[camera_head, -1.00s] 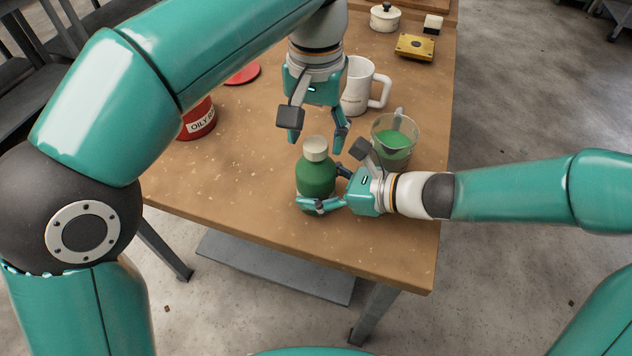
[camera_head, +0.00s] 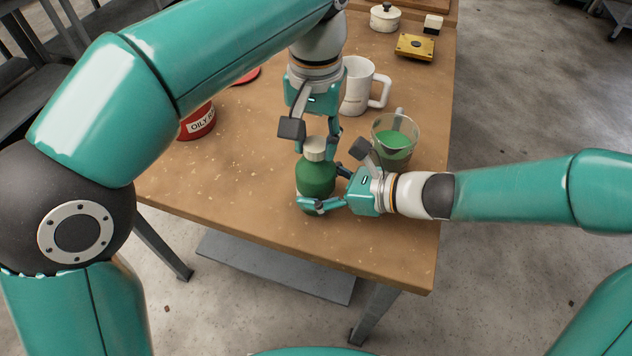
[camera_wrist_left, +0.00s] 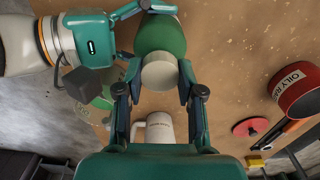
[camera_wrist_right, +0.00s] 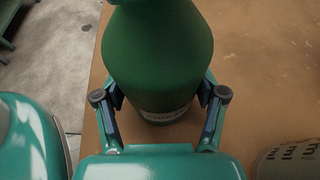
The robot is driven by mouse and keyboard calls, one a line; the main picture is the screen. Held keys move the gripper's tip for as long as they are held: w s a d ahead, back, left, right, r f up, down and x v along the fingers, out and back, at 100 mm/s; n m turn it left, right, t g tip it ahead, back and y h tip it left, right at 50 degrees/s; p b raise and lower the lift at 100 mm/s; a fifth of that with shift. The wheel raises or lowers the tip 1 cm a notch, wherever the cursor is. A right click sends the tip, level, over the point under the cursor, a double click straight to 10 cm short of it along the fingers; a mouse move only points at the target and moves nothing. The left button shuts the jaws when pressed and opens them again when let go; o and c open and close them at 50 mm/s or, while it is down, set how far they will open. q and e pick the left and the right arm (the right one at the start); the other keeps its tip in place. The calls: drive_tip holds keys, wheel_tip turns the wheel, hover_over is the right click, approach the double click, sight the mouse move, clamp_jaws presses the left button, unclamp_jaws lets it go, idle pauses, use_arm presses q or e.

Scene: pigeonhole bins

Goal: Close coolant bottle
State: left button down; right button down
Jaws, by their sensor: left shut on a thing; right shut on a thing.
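The green coolant bottle (camera_head: 316,176) stands upright near the front of the table, with a white cap (camera_head: 315,149) on its neck. My right gripper (camera_head: 331,188) is shut around the bottle's lower body from the right; the bottle also fills the right wrist view (camera_wrist_right: 160,60). My left gripper (camera_head: 317,141) points down from above, its fingers shut on the white cap from two sides. In the left wrist view the cap (camera_wrist_left: 159,73) sits between the fingertips. Whether the cap is fully seated cannot be told.
A glass beaker (camera_head: 396,145) with green liquid stands close to the right arm. A white mug (camera_head: 356,87) is behind it. A red OILY RAGS can (camera_head: 198,122) is at left. A yellow box (camera_head: 415,47) and white pot (camera_head: 385,18) are at the back.

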use_arm(q)
drive_tip(key=c, duration=0.7)
unclamp_jaws()
drive_tip(key=shift+o, duration=0.2)
drive_tip(key=shift+r, duration=3.7)
use_arm(e)
unclamp_jaws()
